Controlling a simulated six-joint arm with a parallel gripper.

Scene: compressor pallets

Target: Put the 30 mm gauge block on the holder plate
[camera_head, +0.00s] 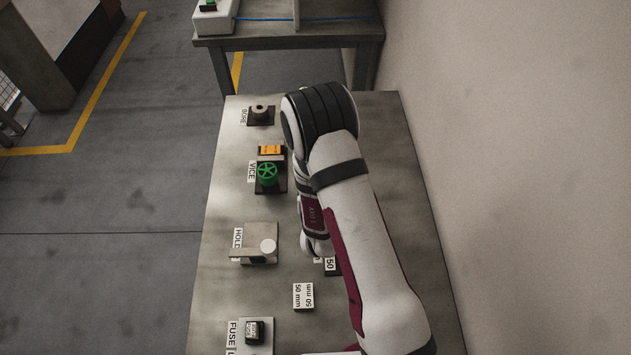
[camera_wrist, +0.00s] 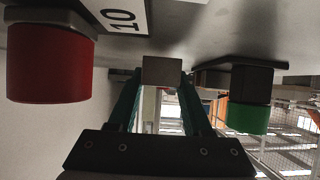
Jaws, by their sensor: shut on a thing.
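In the wrist view my gripper (camera_wrist: 161,84) is shut on a small plain grey block (camera_wrist: 162,71), held between its two fingertips. No marking shows on the block, so I cannot read its size. In the head view my arm hides the gripper and this block. The holder plate (camera_head: 254,232), beside a partly covered label that begins "HOLD", lies left of my arm. A white round piece and a bar show at its near side.
The metal table (camera_head: 225,200) also carries a green-wheeled vice (camera_head: 267,175), a bore fixture (camera_head: 261,114) and a fuse fixture (camera_head: 255,331). A dark block marked 50 (camera_head: 330,265) is partly hidden by my arm. Red (camera_wrist: 48,70) and green (camera_wrist: 247,118) cylinders flank the gripper. A wall stands right.

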